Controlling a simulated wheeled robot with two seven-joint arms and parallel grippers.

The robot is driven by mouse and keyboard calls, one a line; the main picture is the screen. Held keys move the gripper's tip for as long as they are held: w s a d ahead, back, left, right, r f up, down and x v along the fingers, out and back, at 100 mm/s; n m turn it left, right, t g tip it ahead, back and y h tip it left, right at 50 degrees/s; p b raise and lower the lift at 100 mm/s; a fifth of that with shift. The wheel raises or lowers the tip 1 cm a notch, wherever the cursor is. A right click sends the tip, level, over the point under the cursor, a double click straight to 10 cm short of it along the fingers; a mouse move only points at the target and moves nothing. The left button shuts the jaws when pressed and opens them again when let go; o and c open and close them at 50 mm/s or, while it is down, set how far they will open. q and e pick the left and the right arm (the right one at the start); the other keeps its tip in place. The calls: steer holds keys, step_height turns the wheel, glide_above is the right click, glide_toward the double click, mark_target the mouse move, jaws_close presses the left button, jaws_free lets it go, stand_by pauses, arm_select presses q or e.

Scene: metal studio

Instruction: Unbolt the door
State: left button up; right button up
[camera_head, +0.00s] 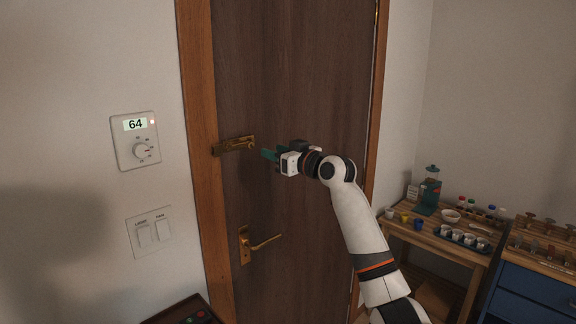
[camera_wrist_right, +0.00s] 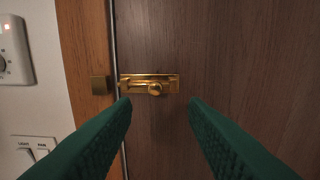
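A brass slide bolt (camera_head: 236,145) is mounted on the dark wooden door (camera_head: 300,75), at the door's left edge. In the right wrist view the bolt (camera_wrist_right: 134,84) lies level, with a round knob (camera_wrist_right: 155,88) on its body. A square brass catch (camera_wrist_right: 100,85) sits on the frame to its left; I cannot clearly see a bar across the narrow gap. My right gripper (camera_head: 267,155) is just right of the bolt, pointing at it. In the wrist view its green fingers (camera_wrist_right: 160,103) are apart and empty, with the knob showing between and beyond them. My left gripper is not in view.
A brass lever handle (camera_head: 262,243) is below the bolt. A thermostat (camera_head: 136,140) and light switches (camera_head: 151,231) are on the left wall. A wooden table (camera_head: 440,243) with cups and a grinder (camera_head: 428,190) stands at right, beside a blue drawer cabinet (camera_head: 530,293).

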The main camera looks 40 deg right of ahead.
steer(key=shift+s+d+b, duration=0.15)
steer(key=shift+s+b, duration=0.2)
steer(key=shift+s, duration=0.75)
steer(key=shift+s+d+b, duration=0.15)
steer(key=shift+s+b, duration=0.2)
steer(key=shift+s, duration=0.7)
